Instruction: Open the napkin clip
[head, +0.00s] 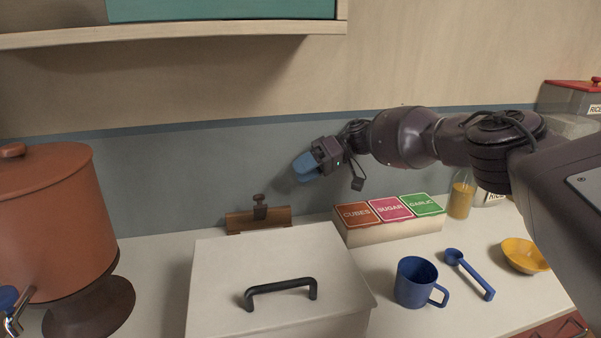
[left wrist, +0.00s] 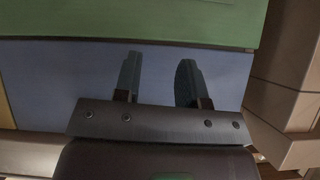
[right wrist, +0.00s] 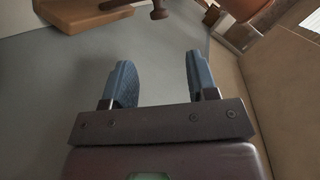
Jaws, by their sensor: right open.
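The napkin clip (head: 259,206) is a small dark brown piece with a knob, standing on a brown wooden holder (head: 279,218) against the back wall. In the right wrist view the clip (right wrist: 159,9) and the holder (right wrist: 84,14) show at the top edge, beyond the fingertips. My right gripper (head: 305,167) is above and to the right of the clip, apart from it. It also shows in the right wrist view (right wrist: 158,75), open with nothing between its blue fingers. My left gripper (left wrist: 160,75) shows only in the left wrist view, with its fingers apart and empty.
A white lidded box (head: 283,252) stands in front of the holder. A terracotta dispenser (head: 45,220) is at left, and a box with coloured lids (head: 390,232) at right. A blue mug (head: 412,283), blue spoon (head: 471,272) and yellow bowl (head: 524,256) lie at front right. A shelf (head: 180,33) hangs above.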

